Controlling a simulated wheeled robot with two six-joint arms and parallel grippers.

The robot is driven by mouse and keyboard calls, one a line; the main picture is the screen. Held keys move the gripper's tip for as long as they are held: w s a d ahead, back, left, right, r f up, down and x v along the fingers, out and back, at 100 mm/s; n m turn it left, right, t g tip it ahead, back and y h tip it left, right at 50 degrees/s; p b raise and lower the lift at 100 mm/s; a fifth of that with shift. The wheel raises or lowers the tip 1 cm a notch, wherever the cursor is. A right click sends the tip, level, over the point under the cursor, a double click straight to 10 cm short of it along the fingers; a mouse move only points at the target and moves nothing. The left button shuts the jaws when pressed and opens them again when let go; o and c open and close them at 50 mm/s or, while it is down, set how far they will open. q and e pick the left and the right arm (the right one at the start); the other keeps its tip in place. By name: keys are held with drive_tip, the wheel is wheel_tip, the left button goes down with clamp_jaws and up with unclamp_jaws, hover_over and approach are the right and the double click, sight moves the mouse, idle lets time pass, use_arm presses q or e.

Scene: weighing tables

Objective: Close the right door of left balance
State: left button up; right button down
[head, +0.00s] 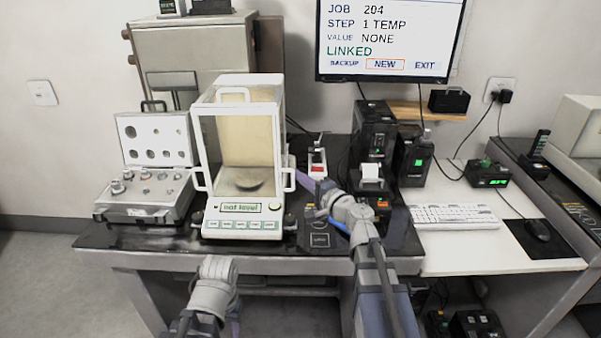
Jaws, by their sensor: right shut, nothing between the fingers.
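The left balance (243,222) stands on the dark table with a glass draft shield above its white base. Its display reads "not level". The round pan (246,180) inside looks empty. My right gripper (318,205) is shut and empty, low to the right of the balance and apart from the handle as far as I can see. My left arm shows at the bottom, its fingers out of sight.
An open weight case (150,190) stands left of the balance. A dark printer-like device (373,140) stands behind my right arm. A keyboard (453,216) and mouse (537,230) lie on the white table at right. A monitor (390,40) hangs above.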

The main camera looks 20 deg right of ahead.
drive_tip(key=shift+a, duration=0.2)
use_arm(q)
drive_tip(key=shift+d, duration=0.45)
use_arm(e)
drive_tip(key=s+d, duration=0.5)
drive_tip(key=d, duration=0.1)
drive_tip(key=shift+s+d, duration=0.15)
drive_tip(key=shift+s, duration=0.2)
